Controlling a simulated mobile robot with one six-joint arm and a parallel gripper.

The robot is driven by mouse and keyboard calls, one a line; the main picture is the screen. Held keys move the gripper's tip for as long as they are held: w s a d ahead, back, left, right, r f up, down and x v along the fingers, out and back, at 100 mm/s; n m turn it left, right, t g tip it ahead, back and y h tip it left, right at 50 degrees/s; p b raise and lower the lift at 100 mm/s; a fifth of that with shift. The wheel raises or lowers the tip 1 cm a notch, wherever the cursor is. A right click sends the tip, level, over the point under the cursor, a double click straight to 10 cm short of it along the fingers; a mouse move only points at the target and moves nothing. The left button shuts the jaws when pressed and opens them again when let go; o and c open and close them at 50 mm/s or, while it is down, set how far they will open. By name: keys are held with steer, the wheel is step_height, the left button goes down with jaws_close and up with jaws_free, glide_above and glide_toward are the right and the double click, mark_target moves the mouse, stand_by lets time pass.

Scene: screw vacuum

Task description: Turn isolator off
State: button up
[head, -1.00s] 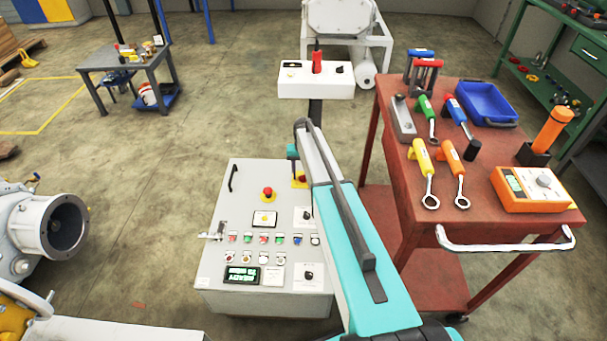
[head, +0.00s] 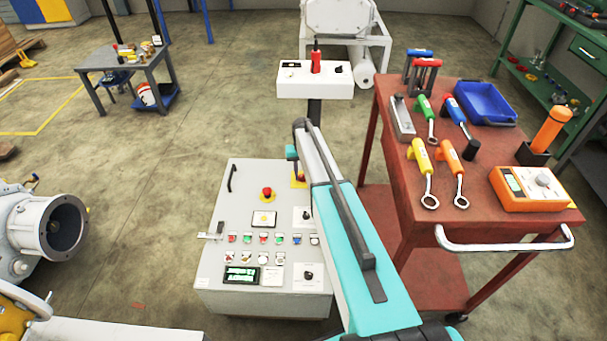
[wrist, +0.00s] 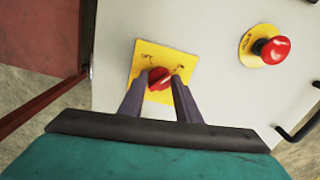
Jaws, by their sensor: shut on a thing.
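The isolator is a red rotary knob (wrist: 159,79) on a yellow square plate (wrist: 178,62) on the grey control panel. In the wrist view my gripper (wrist: 160,84) is shut on the red knob, one dark finger on each side of it.
A red emergency stop button (wrist: 272,49) on a yellow disc sits beside the isolator. The grey control panel (head: 215,265) carries several buttons, knobs and a display. A red tool trolley (head: 400,180) stands close to the right of my arm. Open floor lies left of the panel.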

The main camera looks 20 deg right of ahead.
steer(key=n, duration=1.2)
steer(key=shift+n, duration=2.3)
steer(key=shift+a, duration=0.1)
steer(key=o, duration=1.1)
steer(key=shift+c, duration=0.2)
